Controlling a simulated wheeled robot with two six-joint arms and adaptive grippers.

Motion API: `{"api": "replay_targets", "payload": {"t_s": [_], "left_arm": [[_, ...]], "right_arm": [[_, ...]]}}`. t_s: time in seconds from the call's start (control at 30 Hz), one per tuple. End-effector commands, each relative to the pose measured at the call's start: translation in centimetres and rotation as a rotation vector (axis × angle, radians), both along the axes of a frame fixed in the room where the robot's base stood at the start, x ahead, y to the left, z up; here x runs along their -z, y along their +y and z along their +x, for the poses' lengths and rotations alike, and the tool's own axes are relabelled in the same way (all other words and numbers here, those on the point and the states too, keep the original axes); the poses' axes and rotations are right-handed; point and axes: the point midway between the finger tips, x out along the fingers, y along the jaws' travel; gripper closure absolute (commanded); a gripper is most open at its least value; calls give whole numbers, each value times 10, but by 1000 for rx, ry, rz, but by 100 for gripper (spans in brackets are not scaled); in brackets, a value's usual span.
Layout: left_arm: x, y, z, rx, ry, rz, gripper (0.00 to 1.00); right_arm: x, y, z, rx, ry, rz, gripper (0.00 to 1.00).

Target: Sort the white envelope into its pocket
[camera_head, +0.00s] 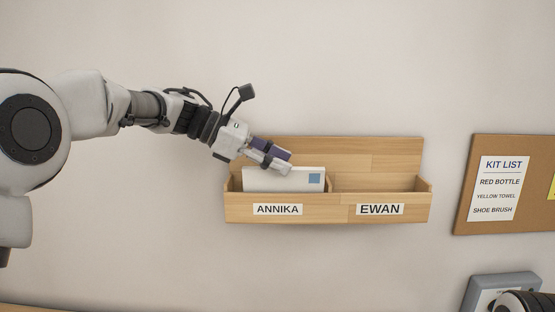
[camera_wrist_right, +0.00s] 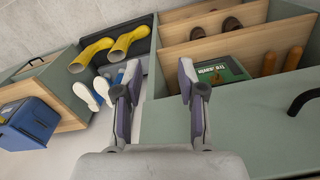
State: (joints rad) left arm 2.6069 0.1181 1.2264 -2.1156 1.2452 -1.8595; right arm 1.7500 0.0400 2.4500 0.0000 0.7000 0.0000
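The white envelope (camera_head: 275,182) with a blue stamp-like square stands in the left pocket, labelled ANNIKA, of a wooden wall rack (camera_head: 330,213). Its lower part is hidden behind the rack's front. My left gripper (camera_head: 287,163) is at the envelope's top edge, one finger in front and the purple-padded finger behind and above. The fingers look spread, with the purple pad showing. The right pocket, labelled EWAN, shows no envelope. My right gripper (camera_wrist_right: 157,85) is open and empty in the right wrist view.
A corkboard (camera_head: 465,200) with a kit list hangs at the right, above a grey device (camera_head: 482,290). The right wrist view shows yellow boots (camera_wrist_right: 110,50), a blue box (camera_wrist_right: 30,122), and a green drawer (camera_wrist_right: 230,125) with wooden dividers holding shoes and a green item.

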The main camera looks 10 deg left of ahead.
Motion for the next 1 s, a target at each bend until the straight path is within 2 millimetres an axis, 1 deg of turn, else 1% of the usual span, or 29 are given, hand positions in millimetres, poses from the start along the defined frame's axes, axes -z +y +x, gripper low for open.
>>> {"api": "replay_targets", "payload": {"t_s": [0.27, 0.37, 0.47, 0.7, 0.8, 0.9, 1.0], "left_arm": [[0, 1, 0, 0, 0, 0, 59], [-4, 7, -2, -2, -1, -1, 59], [-12, 22, -6, -1, -2, -3, 59], [-40, 74, -23, -3, -3, -3, 59], [-49, 90, -28, -1, -4, -2, 59], [-54, 99, -32, 0, 0, -1, 59], [-55, 102, -32, 0, 0, 1, 59]], "right_arm": [[0, 0, 0, 0, 0, 0, 60], [0, 0, 0, 0, 0, 0, 60], [0, 0, 0, 0, 0, 0, 60], [0, 0, 0, 0, 0, 0, 60], [0, 0, 0, 0, 0, 0, 60], [0, 0, 0, 0, 0, 0, 60], [0, 0, 0, 0, 0, 0, 60]]}}
